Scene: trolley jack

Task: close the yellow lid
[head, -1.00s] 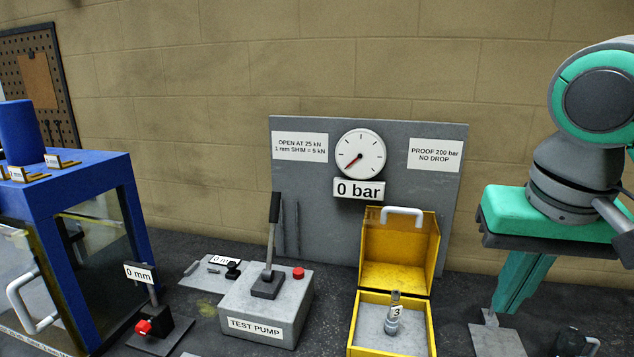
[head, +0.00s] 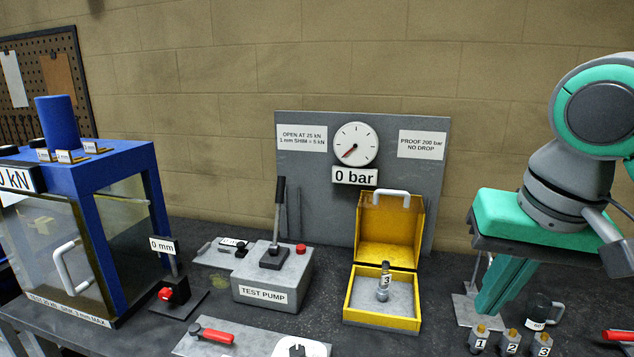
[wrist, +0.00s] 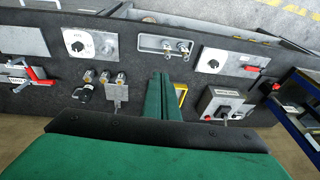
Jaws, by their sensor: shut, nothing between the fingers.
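The yellow lid (head: 390,229) stands open, tilted up at the back of the yellow box (head: 383,322), with a white handle on its top edge. A metal fitting (head: 383,284) labelled 3 stands upright in the box. My gripper (head: 487,308) points down to the right of the box, apart from the lid, its green fingers together. In the wrist view the closed fingers (wrist: 158,82) hide most of the box; only a yellow strip (wrist: 181,93) shows beside them.
The grey test pump (head: 272,275) stands left of the box and the gauge panel (head: 290,170) behind it. Several numbered fittings (head: 511,342) and a dark mug-like part (head: 541,312) are at front right. A blue press (head: 150,165) stands at far left.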

